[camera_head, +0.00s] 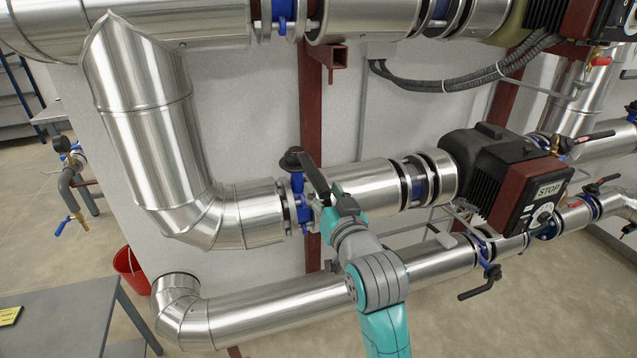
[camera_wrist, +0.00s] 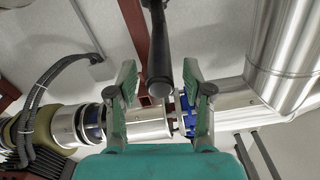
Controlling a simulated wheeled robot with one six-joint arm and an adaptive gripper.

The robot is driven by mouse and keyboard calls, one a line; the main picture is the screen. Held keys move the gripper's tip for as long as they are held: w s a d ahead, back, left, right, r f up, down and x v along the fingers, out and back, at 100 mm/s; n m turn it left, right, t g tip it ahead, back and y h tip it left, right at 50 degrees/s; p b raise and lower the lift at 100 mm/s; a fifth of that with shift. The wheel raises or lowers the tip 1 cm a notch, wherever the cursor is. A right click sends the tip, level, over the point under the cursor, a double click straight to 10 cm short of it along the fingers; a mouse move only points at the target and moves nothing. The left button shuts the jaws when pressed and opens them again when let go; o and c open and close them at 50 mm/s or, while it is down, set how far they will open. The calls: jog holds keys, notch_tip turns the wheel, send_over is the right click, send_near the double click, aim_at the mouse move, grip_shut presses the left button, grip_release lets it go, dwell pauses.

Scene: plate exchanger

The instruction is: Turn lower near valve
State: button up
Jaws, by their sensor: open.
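A valve with a blue body (camera_head: 299,205) and a long black lever handle (camera_head: 313,174) sits on the middle silver pipe in the head view. My gripper (camera_head: 336,203) is right beside this valve, at the lower end of the handle. In the wrist view my gripper (camera_wrist: 160,75) is open, with one finger on each side of the black handle (camera_wrist: 157,45). The handle's round end shows between the fingers, with a gap on both sides. The blue valve body (camera_wrist: 187,118) shows behind the right finger. My gripper hides part of the valve in the head view.
A lower silver pipe (camera_head: 265,305) runs under the valve and carries another black-handled valve (camera_head: 480,284). A pump (camera_head: 512,176) marked STOP stands to the right. A dark red post (camera_head: 312,105) is behind the valve. A grey table (camera_head: 70,318) and red bucket (camera_head: 130,270) are at left.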

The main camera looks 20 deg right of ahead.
aim_at(319, 183)
jog(key=shift+w, duration=1.95)
jog(key=shift+c, duration=0.3)
grip_shut()
